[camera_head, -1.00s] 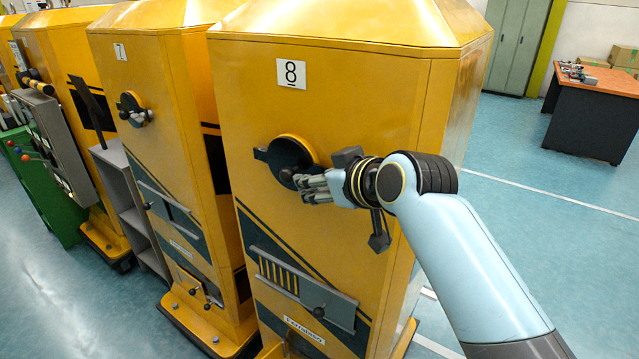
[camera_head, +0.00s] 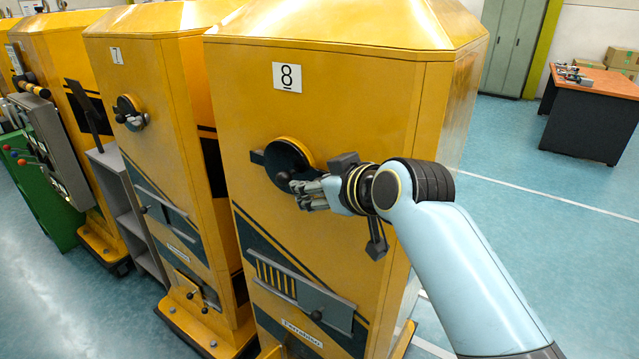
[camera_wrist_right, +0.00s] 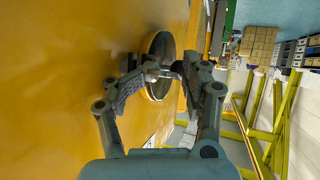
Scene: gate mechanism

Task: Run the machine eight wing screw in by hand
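Machine eight (camera_head: 340,110) is a tall yellow cabinet with an "8" plate. On its front is a round dark disc (camera_head: 285,160) with a yellow rim, and a dark tab sticks out at its left. My right gripper (camera_head: 300,188) is at the lower right of the disc. In the right wrist view my right gripper (camera_wrist_right: 161,74) has its fingers apart, on either side of a small grey wing screw (camera_wrist_right: 160,72) in front of the disc. I cannot tell whether the fingers touch it. The screw is mostly hidden by the fingers in the head view. My left gripper is out of view.
A slotted panel (camera_head: 290,283) lies lower down. Machine seven (camera_head: 170,70) stands to the left. The blue floor at the right is clear up to a desk (camera_head: 590,115).

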